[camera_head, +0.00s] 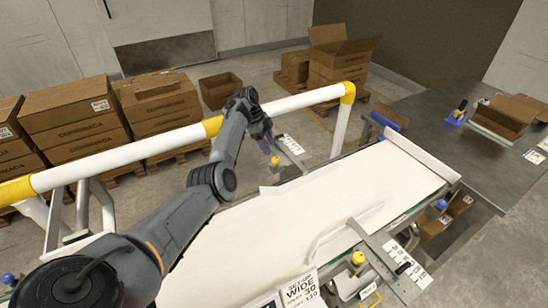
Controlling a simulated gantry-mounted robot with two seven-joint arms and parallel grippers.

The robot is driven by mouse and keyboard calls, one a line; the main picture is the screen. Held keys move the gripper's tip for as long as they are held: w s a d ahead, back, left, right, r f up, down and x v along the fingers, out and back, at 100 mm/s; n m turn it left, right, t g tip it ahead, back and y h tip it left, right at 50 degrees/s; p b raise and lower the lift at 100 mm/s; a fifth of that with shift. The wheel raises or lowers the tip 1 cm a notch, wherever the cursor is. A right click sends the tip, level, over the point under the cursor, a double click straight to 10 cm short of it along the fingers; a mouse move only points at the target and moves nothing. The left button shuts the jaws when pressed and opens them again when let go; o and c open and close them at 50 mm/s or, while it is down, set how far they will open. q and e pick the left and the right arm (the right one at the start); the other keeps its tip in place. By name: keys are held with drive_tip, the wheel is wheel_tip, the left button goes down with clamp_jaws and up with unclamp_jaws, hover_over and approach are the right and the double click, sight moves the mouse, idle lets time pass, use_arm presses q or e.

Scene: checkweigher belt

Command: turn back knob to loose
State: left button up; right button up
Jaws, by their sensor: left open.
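The white conveyor belt (330,195) runs across the middle of the head view. My left arm comes in from the left and reaches over the belt's back side. My left gripper (268,145) is open, pointing down just above the back knob (275,161), a small yellowish knob partly hidden by the fingers. I cannot tell whether the fingers touch it. A white marked scale plate (291,145) lies just right of it. The front knob (357,259), yellow, stands at the belt's near side by another marked plate (408,262). My right gripper is not in view.
A white and yellow guard rail (290,104) runs behind the belt, close to my left arm. A setup card (300,289) stands at the near edge. Cartons (75,115) stand behind; a dark table (440,125) is at right.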

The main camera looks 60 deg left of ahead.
sight(275, 158)
use_arm(q)
drive_tip(key=shift+b+x, duration=0.4)
drive_tip(key=shift+x, duration=2.8)
